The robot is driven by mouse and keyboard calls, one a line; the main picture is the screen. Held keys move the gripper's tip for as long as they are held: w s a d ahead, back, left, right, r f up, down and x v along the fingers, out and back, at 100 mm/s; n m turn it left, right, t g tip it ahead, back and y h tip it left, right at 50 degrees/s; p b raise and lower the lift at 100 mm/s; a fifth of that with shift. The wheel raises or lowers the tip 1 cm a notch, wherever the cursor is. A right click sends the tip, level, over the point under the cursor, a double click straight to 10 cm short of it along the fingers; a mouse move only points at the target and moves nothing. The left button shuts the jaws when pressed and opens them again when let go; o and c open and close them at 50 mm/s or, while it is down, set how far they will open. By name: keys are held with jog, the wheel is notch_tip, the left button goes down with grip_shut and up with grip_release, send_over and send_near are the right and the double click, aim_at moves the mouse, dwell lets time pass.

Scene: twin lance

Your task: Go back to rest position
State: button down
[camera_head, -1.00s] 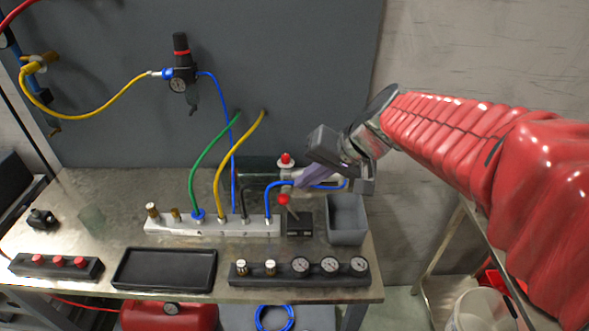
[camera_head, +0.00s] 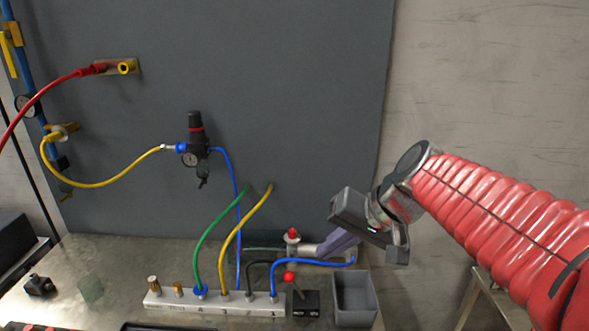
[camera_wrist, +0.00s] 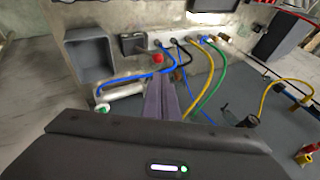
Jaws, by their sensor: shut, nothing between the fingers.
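My gripper (camera_head: 322,252) is shut and empty. Its purple fingers slant down and left in the head view, in front of the bench's back right part. In the wrist view the shut fingers (camera_wrist: 160,82) point toward the manifold, between the blue hose and the green hose. My red-sleeved arm comes in from the right. The fingertips overlap the silver cylinder with a red knob (camera_head: 292,235) in the head view; I cannot tell whether they touch it. The blue hose (camera_head: 315,261) runs from the manifold to below the gripper.
The silver manifold (camera_head: 215,303) holds several hoses. A grey bin (camera_head: 354,300) stands below my gripper at the bench's right end. A black block with a red-balled lever (camera_head: 305,302) sits between them. The regulator (camera_head: 195,150) hangs on the dark panel. Room right of the panel is clear.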

jog(key=s+d+f+n+h, duration=0.1)
jog(key=s+d+f+h, duration=0.1)
jog(key=s, duration=0.5)
jog(key=s+d+f+n+t+h, duration=0.1)
jog(key=s+d+f+h, duration=0.2)
jog(key=s, duration=0.5)
jog(key=shift+s+d+f, duration=0.15)
jog(key=shift+d+f, duration=0.6)
jog(key=shift+d, duration=0.1)
